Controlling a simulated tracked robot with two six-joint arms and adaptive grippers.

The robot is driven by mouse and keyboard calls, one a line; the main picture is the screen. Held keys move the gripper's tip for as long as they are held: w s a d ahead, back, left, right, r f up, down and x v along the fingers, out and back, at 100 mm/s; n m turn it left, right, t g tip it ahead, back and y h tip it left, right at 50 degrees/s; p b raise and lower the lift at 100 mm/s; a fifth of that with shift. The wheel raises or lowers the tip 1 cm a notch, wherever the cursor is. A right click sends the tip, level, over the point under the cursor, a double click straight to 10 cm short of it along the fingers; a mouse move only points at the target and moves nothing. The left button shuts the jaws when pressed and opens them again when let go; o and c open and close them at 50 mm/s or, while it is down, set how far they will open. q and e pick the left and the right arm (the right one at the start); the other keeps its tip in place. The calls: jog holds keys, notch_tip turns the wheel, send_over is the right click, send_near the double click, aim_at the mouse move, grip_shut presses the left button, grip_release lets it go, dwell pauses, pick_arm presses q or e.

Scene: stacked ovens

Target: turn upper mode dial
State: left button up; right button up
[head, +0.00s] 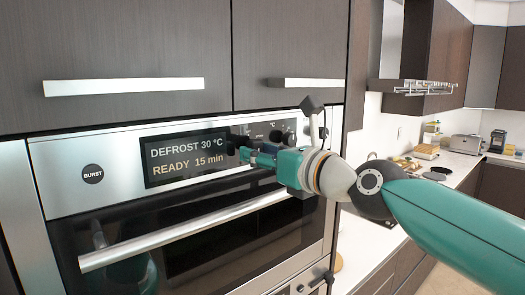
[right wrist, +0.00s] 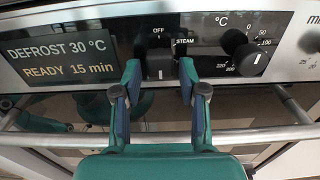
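The upper mode dial (right wrist: 160,65) is a black knob on the upper oven's panel, with OFF above it and STEAM to its right in the right wrist view. My right gripper (right wrist: 160,72) is open, with one teal fingertip on each side of the dial and small gaps showing between the tips and the knob. In the head view my right gripper (head: 246,153) reaches the panel just right of the display and hides most of the dial. The display (head: 186,157) reads DEFROST 30 °C, READY 15 min. My left gripper is not in view.
A temperature dial (right wrist: 248,60) sits right of the mode dial. The oven's handle bar (head: 180,230) runs below the panel, beneath my right gripper. Cabinet handles (head: 124,87) are above. A counter (head: 455,165) extends at right.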

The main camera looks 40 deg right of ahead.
jog(key=shift+o, duration=0.2)
jog(key=shift+r, duration=0.2)
jog(key=shift+s, duration=0.1)
jog(key=shift+s+d, duration=0.1)
jog(key=shift+s, duration=0.05)
jog(key=s, duration=1.1)
jog(key=shift+s+d, duration=0.25)
jog(key=shift+d, duration=0.15)
jog(key=shift+f, duration=0.15)
